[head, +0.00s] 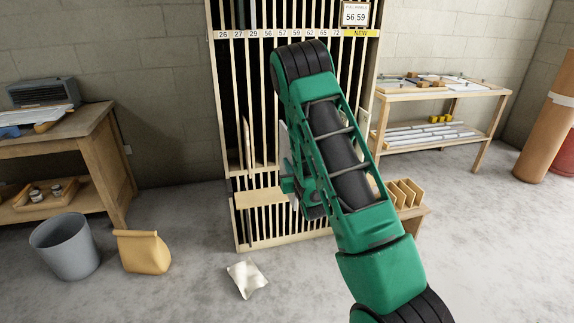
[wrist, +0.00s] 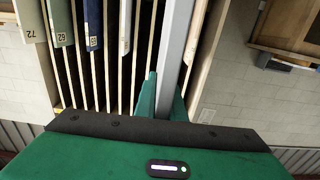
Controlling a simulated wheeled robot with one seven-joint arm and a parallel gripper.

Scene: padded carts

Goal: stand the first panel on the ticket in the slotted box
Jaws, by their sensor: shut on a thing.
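The ticket (head: 355,15) is at the top right of the slotted rack (head: 292,33) and reads 56 59. My gripper (wrist: 168,95) is shut on a flat grey panel (wrist: 177,40), seen edge-on in the wrist view, in front of the rack. The panel's number is not visible, and I cannot tell whether its far end is still in a slot. My arm hides most of the gripper in the head view. The slotted box (head: 405,192), with several upright wooden dividers, sits on a low stand at right, partly behind my arm.
Other panels with tags, including 72 (wrist: 31,20) and 62 (wrist: 60,22), stand in the rack. A workbench (head: 80,135) is at left, with a grey bin (head: 65,247) and yellow bag (head: 142,251). A crumpled sheet (head: 248,278) lies on the floor. A shelf table (head: 440,92) stands at right.

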